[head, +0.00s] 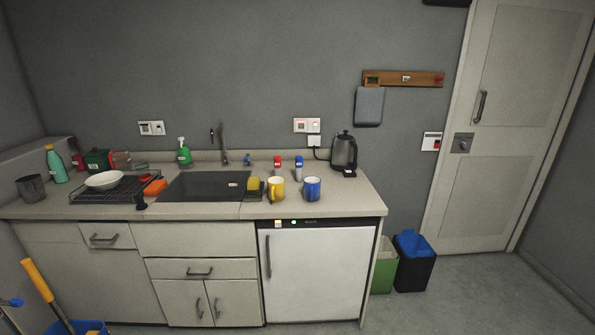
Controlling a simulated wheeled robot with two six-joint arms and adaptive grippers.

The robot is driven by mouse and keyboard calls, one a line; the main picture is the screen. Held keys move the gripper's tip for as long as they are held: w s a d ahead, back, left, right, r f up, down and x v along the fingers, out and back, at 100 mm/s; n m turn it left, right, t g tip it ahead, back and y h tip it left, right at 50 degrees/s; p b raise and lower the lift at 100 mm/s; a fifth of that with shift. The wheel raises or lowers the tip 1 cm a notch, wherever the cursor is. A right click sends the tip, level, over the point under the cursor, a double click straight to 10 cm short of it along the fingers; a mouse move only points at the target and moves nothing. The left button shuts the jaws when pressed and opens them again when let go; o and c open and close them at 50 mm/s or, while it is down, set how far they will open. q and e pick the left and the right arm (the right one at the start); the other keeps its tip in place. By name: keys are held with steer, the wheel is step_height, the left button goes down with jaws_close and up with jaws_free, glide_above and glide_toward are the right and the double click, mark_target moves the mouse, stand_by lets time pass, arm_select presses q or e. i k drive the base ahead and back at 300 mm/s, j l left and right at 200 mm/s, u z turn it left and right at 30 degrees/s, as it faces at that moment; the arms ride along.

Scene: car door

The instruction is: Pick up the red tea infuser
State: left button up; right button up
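A small upright red item (278,167) with a pale lower part stands on the countertop behind the yellow mug (276,188). It looks like the red tea infuser, but it is too small to be sure. A similar blue item (299,168) stands just right of it, behind the blue mug (312,189). The two upright items stand apart. The yellow mug sits close in front of the red item. Neither of my grippers shows in the head view.
A dark kettle (344,152) stands at the right of the countertop (352,203). A dish rack (108,194) with a white bowl (104,180) is left of the sink (205,186). Bins (413,270) stand right of the cabinets. The floor at right is clear.

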mark_target(277, 160)
steer(key=i+j+u, duration=0.1)
steer(key=i+u, duration=0.2)
steer(key=i, duration=0.7)
